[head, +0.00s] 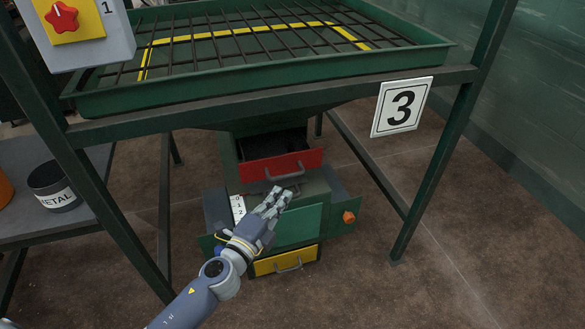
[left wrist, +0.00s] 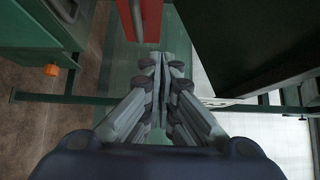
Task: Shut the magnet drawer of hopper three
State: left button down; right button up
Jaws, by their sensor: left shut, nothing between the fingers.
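Hopper three is a green bin with a black grid, marked by a white sign (head: 403,106) reading 3. Below it, a red-fronted drawer (head: 290,163) with a grey handle stands pulled out, its dark inside showing. No label on it marks it as the magnet drawer. Its red edge also shows at the top of the left wrist view (left wrist: 151,18). My left gripper (head: 283,193) is shut and empty, just below the red front in the head view. Its fingers also fill the middle of the left wrist view (left wrist: 163,58). I cannot tell whether they touch the drawer. My right gripper is out of view.
A yellow-fronted drawer (head: 286,262) with a handle sits low under the green housing. An orange knob (head: 348,217) sticks out at the housing's right. Green frame legs (head: 440,160) stand on both sides. A shelf (head: 62,218) with a METAL pot (head: 55,188) is at left.

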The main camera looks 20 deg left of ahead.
aim_at(293, 174)
pick_arm(q)
jog(key=w, duration=0.3)
jog(key=w+d, duration=0.1)
jog(key=w, duration=0.5)
jog(key=shift+d, duration=0.35)
jog(key=w+a, duration=0.1)
jog(key=w, duration=0.2)
jog(key=shift+a, duration=0.35)
jog(key=shift+w+a, duration=0.25)
jog(key=shift+w, duration=0.15)
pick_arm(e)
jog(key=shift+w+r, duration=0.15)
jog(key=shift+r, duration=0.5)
